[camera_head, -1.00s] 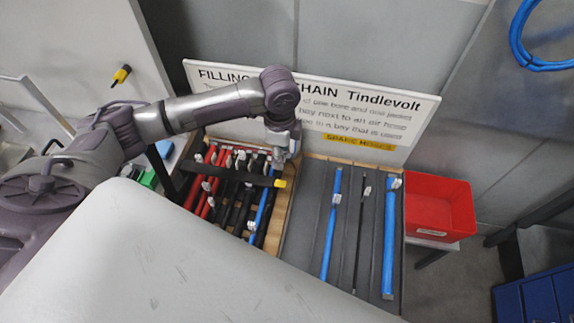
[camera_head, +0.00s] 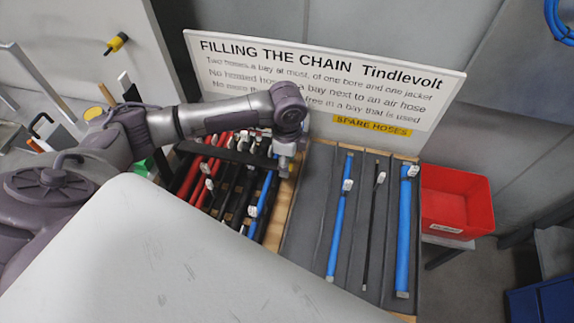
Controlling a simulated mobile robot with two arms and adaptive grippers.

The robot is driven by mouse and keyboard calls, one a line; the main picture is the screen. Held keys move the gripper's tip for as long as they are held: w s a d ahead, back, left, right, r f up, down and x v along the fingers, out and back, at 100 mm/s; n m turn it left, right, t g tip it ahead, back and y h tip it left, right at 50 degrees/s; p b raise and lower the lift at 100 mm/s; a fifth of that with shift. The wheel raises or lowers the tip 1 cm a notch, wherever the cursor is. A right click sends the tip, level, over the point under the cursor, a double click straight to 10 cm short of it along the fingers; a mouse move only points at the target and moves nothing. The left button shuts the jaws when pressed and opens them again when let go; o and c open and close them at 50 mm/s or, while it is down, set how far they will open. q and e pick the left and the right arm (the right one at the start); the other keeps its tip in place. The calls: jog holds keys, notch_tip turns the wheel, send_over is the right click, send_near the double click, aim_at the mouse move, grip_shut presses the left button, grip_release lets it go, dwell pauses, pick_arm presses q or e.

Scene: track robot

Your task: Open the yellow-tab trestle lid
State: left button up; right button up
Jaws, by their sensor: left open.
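The trestle lid (camera_head: 222,153) is a dark bar lying across a row of red, black and blue hoses. Its right end, where the yellow tab sits, is hidden at my left gripper. My left gripper (camera_head: 284,168) points down at that end of the bar, at the right edge of the hose tray. It is open, its fingers small and partly hidden in this view. I cannot tell whether they touch the bar. My right gripper is not in view.
A grey spare-hose board (camera_head: 313,215) with blue and black hoses lies right of the tray. A red bin (camera_head: 455,205) stands beyond it. A white sign (camera_head: 330,75) stands close behind my gripper. A black-and-yellow knob (camera_head: 116,43) is on the left panel.

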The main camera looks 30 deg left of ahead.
pick_arm(q)
grip_shut()
dwell(0.3)
